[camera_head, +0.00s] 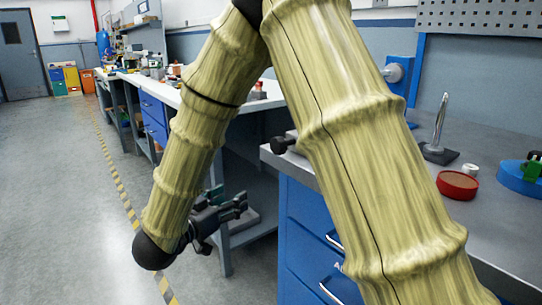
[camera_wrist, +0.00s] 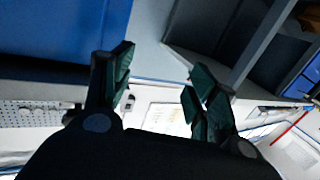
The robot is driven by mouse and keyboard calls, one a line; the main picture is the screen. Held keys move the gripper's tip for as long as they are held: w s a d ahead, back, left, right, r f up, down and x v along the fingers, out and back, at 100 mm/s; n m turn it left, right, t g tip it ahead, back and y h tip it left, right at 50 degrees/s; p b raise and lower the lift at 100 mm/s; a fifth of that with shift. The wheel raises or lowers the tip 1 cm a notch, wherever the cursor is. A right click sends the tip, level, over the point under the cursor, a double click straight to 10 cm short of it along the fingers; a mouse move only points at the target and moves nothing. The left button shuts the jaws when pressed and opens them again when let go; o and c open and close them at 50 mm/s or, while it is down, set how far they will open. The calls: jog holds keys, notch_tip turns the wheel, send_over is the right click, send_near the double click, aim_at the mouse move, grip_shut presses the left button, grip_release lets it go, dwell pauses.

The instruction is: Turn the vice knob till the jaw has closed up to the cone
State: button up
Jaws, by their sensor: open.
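A dark knob (camera_head: 279,146) sticks out past the left edge of the grey bench in the head view; it looks like the vice knob. A grey part just behind it is mostly covered by my arm. The vice jaw and the cone cannot be made out, and they may be hidden behind my arm. My gripper (camera_head: 232,202) hangs in the air over the aisle, left of the knob and lower in the picture, apart from it. In the wrist view my gripper (camera_wrist: 162,62) has its two fingers spread with nothing between them.
A blue drawer cabinet (camera_head: 303,225) stands under the bench. On the bench are a shiny metal spike on a dark base (camera_head: 439,130), a red round tin (camera_head: 457,186) and a blue round piece (camera_head: 520,180). The floor (camera_head: 70,200) at left is clear.

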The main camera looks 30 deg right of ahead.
aim_at(275, 148)
jog(key=s+a+r+m+g+h+b, duration=0.1)
jog(key=s+r+m+g, duration=0.25)
jog(key=r, duration=0.35)
jog(key=s+a+r+m+g+h, duration=0.2)
jog(key=s+r+g, duration=0.1)
jog(key=s+r, duration=0.3)
jog(key=d+b, duration=0.1)
jog(key=d, duration=0.2)
jog(key=w+d+r+b, duration=0.1)
jog(key=d, duration=0.3)
jog(key=w+d, duration=0.1)
jog(key=d, duration=0.3)
jog(key=shift+w+d+r+b, duration=0.1)
jog(key=shift+r+b, duration=0.2)
jog(key=shift+b, duration=0.1)
jog(key=c, duration=1)
jog(key=shift+c, duration=0.2)
